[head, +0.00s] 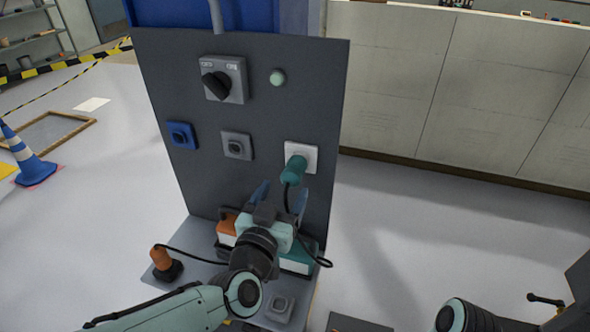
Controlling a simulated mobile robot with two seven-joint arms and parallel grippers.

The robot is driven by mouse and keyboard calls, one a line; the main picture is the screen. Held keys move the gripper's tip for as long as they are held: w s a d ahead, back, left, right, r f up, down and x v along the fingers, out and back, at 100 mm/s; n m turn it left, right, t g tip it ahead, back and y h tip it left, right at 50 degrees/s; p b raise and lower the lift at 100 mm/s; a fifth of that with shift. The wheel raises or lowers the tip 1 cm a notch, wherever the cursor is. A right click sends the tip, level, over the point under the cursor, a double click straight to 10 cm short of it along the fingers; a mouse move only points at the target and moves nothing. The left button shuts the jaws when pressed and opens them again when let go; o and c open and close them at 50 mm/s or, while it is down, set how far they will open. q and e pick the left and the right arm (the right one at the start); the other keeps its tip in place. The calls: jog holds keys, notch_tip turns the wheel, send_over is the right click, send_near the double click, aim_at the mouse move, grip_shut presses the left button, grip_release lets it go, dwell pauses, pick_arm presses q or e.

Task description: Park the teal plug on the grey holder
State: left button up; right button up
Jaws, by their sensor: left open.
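The teal plug (293,171) sits in a white socket (311,153) on the right of the dark upright panel, its black cable hanging down. A grey holder (280,307) sits on the base plate in front of the panel, close beside my left arm, and looks empty. My left gripper (268,193) is open, its blue fingers pointing at the panel, below and left of the teal plug and apart from it. My left wrist hides part of the base behind it. Part of my right arm shows at lower right, but its gripper does not.
The panel (240,190) also bears a rotary switch (224,79), a pale green button (278,77), a blue socket (181,135) and a grey socket (237,146). An orange plug (162,257) stands on the base's left. Orange and teal boxes lie behind my left wrist.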

aim_at(296, 169)
pick_arm(q)
jog(key=shift+p+x, duration=1.6)
jog(key=shift+x, duration=2.9)
jog(key=c, duration=1.3)
jog(key=shift+s, duration=0.1)
grip_shut()
jog(key=shift+f+b, duration=0.1)
jog(key=shift+b, duration=0.25)
